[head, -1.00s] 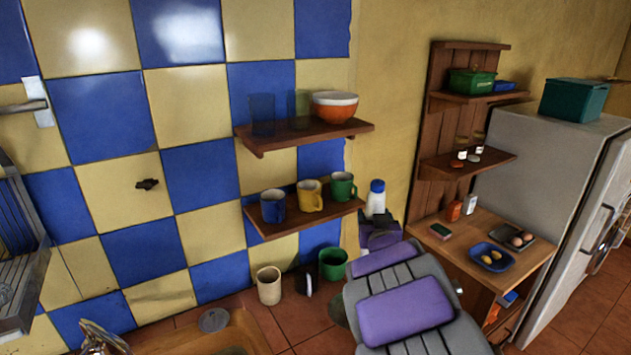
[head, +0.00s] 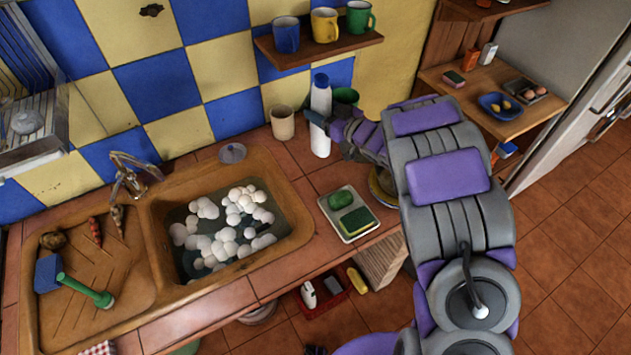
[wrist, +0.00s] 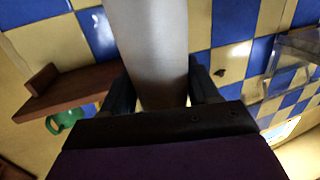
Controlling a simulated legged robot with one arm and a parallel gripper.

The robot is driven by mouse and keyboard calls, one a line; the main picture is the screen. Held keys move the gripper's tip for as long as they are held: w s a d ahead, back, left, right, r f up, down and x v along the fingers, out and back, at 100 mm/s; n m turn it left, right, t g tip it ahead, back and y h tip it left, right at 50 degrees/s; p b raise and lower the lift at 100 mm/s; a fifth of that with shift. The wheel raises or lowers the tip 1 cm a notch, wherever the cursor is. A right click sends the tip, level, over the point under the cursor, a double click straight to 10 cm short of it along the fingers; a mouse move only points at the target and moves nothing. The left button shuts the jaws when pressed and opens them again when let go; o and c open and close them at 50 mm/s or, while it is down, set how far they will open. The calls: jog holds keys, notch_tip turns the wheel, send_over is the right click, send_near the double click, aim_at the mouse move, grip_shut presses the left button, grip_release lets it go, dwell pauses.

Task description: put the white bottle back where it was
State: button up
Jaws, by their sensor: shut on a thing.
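The white bottle (head: 321,124) with a blue cap stands upright at the back of the tiled counter in the head view, close to the wall. My gripper (head: 319,118) reaches it from the right and is shut on it. In the wrist view the bottle's pale body (wrist: 150,50) fills the space between the two dark fingers of my gripper (wrist: 160,85). The bottle's base looks to be at the counter surface, but I cannot tell whether it bears on it.
A cream cup (head: 282,123) stands just left of the bottle. A green mug (head: 346,96) is partly hidden behind my gripper. A shelf (head: 330,50) with mugs hangs above. A tray (head: 366,228) with sponges and the sink (head: 292,230) lie in front.

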aim_at(317, 143)
jog(key=shift+n+g+y, duration=0.4)
jog(key=f, duration=0.2)
jog(key=s+a+f+b, duration=0.1)
jog(key=f, duration=0.2)
jog(key=f+b, duration=0.1)
jog(key=f, duration=0.2)
jog(key=shift+s+a, duration=0.15)
jog(key=shift+s, duration=0.1)
jog(key=f, duration=0.3)
jog(key=shift+d+f+b, duration=0.1)
jog(key=shift+d+b, duration=0.2)
jog(key=shift+b, duration=0.1)
jog(key=o, duration=1.2)
jog(key=shift+a, duration=0.15)
jog(key=shift+o, duration=0.2)
